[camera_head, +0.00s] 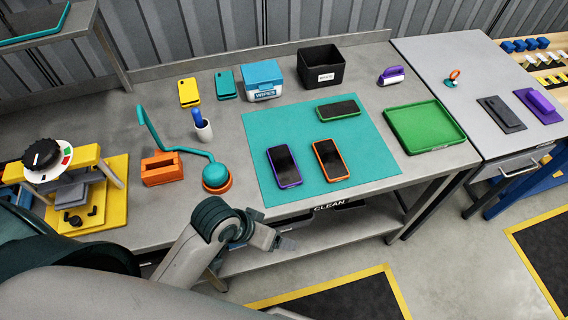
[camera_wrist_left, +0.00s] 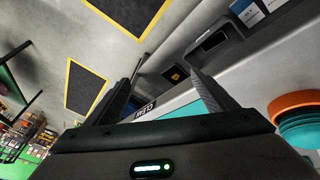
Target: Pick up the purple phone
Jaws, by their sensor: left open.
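The purple phone (camera_head: 284,166) lies flat, dark screen up, on the left part of the teal mat (camera_head: 378,165). An orange phone (camera_head: 330,160) lies to its right, and a green phone (camera_head: 338,109) lies farther back; both have dark screens. My left gripper (camera_head: 266,238) is in front of the table's front edge, below and apart from the purple phone in the picture. In the left wrist view its fingers (camera_wrist_left: 160,92) are spread with nothing between them. I cannot make out the purple phone in that view. My right gripper does not show.
A teal lamp with an orange base (camera_head: 217,181) stands left of the mat. A green tray (camera_head: 424,127) is at the right. The mat's front strip is clear.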

